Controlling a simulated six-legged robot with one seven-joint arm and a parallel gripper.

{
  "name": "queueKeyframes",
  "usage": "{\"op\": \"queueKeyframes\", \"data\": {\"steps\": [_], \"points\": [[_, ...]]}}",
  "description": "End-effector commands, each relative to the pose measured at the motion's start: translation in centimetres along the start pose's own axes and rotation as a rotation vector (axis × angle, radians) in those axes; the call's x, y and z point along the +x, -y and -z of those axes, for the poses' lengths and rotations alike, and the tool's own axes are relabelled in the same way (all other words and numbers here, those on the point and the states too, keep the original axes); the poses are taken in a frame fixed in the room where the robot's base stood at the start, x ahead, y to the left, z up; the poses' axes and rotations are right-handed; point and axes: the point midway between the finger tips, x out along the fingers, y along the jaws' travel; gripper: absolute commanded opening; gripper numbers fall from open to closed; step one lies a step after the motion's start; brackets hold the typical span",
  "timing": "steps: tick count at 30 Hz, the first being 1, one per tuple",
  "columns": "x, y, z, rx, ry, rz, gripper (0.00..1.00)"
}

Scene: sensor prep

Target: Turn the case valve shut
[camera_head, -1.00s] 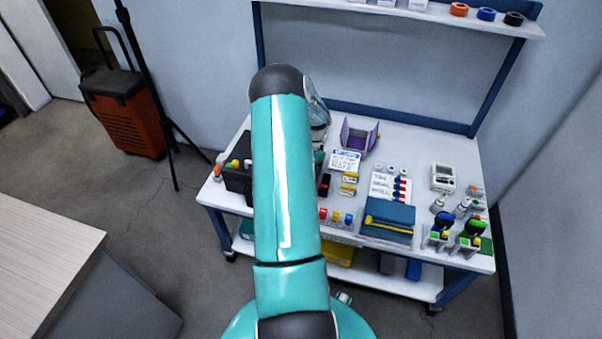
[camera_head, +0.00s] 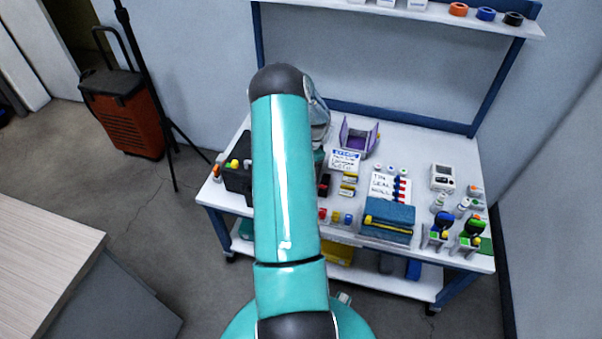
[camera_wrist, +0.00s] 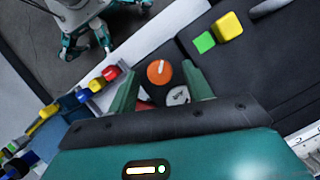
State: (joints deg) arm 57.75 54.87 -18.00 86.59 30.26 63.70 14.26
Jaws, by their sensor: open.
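The black case (camera_head: 238,180) stands at the left end of the white bench, partly hidden behind my arm in the head view. In the wrist view the case's dark top (camera_wrist: 265,75) fills the right side. An orange round knob with a white mark (camera_wrist: 159,72), which looks like the case valve, sits between my fingertips. A small white gauge (camera_wrist: 178,96) is just beside it. My gripper (camera_wrist: 162,82) is open, with one green finger on each side of the knob. I cannot tell whether either finger touches it. The head view hides the gripper behind my arm.
A yellow block (camera_wrist: 229,26) and a green square (camera_wrist: 204,42) are on the case near the right finger. Small red and yellow pieces (camera_wrist: 104,77) lie to the left.

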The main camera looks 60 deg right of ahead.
Motion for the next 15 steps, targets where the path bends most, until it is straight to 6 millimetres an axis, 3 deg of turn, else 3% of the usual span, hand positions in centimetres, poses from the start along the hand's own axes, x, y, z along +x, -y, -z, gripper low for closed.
{"op": "queueKeyframes", "data": {"steps": [5,15], "points": [[-2.6,0.0,0.1,0.000,-0.004,0.003,0.50],[-10.1,0.0,0.1,0.000,-0.004,0.002,0.50]]}}
